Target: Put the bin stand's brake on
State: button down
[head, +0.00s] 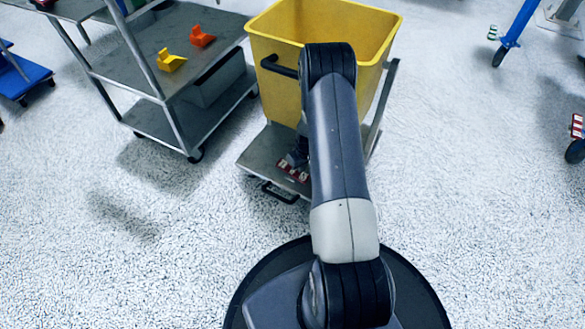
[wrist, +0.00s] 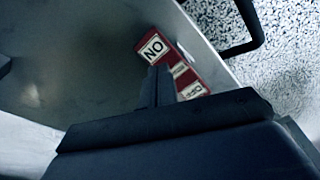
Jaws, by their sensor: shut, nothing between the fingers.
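The yellow bin (head: 285,80) sits in a grey metal stand (head: 255,152) straight ahead in the head view. At the stand's front edge is a red brake pedal with white labels (head: 293,170); the wrist view shows the pedal (wrist: 172,47) close up, its ON and OFF labels upside down. My gripper (head: 298,155) is low over the stand's base, partly hidden by my arm. In the wrist view my gripper (wrist: 158,78) is shut and empty, its fingertips overlapping the middle of the pedal. I cannot tell whether they touch it.
A black handle (head: 280,192) sticks out from the stand's front edge. A grey shelf cart (head: 170,100) with yellow and orange pieces stands to the left. A blue frame (head: 520,25) is at the far right. The speckled floor around the stand's front is clear.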

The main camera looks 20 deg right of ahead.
aim_at(301, 176)
notch_tip(301, 176, up, 5)
jog(key=shift+f+p, duration=0.1)
jog(key=shift+p, duration=1)
jog(key=shift+f+b, duration=1.9)
jog(key=shift+f, duration=1.65)
jog(key=shift+r, duration=0.15)
notch_tip(301, 176, up, 9)
jog(key=p, duration=0.5)
jog(key=shift+a+r, duration=0.1)
jog(key=shift+r, duration=0.05)
